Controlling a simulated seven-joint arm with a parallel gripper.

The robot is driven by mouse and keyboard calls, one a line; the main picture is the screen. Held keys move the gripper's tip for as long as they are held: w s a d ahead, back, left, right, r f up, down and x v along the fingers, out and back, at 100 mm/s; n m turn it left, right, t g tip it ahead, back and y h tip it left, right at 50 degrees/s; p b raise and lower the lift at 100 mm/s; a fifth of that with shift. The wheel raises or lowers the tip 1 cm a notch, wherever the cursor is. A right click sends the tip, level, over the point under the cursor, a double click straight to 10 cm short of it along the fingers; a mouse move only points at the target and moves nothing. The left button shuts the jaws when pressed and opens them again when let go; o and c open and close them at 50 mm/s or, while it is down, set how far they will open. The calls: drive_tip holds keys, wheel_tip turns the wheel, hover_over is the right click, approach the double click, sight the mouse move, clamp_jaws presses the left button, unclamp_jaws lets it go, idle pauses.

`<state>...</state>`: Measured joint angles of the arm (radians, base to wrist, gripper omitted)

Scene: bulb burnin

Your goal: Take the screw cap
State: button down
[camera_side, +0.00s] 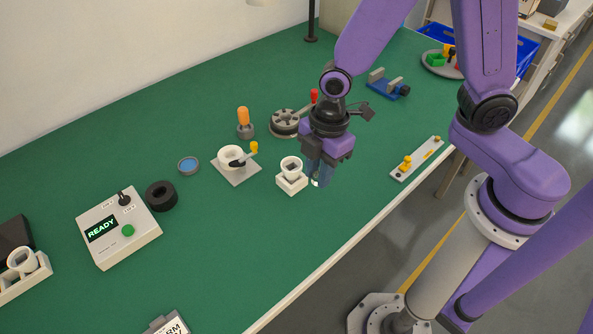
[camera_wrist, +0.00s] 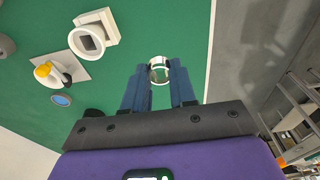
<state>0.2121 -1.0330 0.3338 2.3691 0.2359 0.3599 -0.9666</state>
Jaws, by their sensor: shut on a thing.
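The screw cap (camera_wrist: 159,63) appears as a shiny silver ring between the fingertips in the wrist view. In the side view only a small bright part of it (camera_side: 315,183) shows at the fingertips. My gripper (camera_side: 319,179) points down, its blue-grey fingers shut on the cap; it also shows in the wrist view (camera_wrist: 161,74). The gripper is just right of a white block with a white socket (camera_side: 291,176). I cannot tell whether the cap touches the green bench or is slightly above it.
Left of the block stands a plate with a white socket and yellow-knobbed lever (camera_side: 237,166). A control box (camera_side: 118,231) reads READY. A dark reel (camera_side: 286,123) is behind, and a yellow-knobbed bar (camera_side: 416,159) lies right.

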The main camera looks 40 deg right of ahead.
drive_tip(key=shift+s+d+r, duration=0.15)
drive_tip(key=shift+s+r, duration=0.1)
drive_tip(key=shift+r, duration=0.65)
drive_tip(key=shift+s+d+r, duration=0.15)
drive_tip(key=shift+s+r, duration=0.1)
drive_tip(key=shift+r, duration=0.6)
drive_tip(key=shift+s+d+r, duration=0.15)
drive_tip(key=shift+s+r, duration=0.1)
drive_tip(key=shift+r, duration=0.65)
